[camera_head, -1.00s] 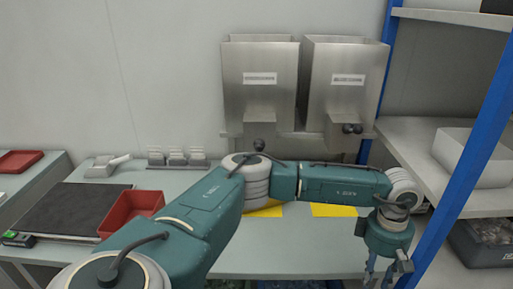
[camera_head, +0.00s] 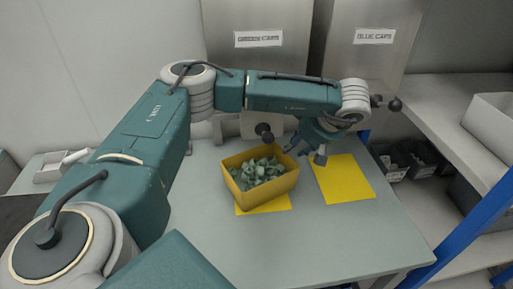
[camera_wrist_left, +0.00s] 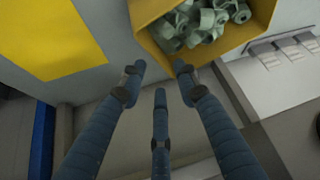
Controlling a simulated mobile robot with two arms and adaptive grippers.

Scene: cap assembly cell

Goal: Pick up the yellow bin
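The yellow bin (camera_head: 272,191) stands on the left yellow mat (camera_head: 268,207) on the bench. It holds a heap of green caps (camera_head: 258,171). My left gripper (camera_head: 306,150) is just beyond the bin's right back corner, beside its rim, with its fingers spread and empty. In the left wrist view the three fingers of this gripper (camera_wrist_left: 159,76) are apart, and the bin (camera_wrist_left: 217,50) is at the top, close to the right fingertip. I cannot tell whether that finger touches the bin. My right gripper is not in view.
A bare yellow mat (camera_head: 345,178) lies to the right of the bin. Metal dispensers labelled green caps (camera_head: 258,65) and blue caps (camera_head: 372,65) stand behind. A blue post (camera_head: 470,235) and shelves are at the right. The bench in front of the bin is clear.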

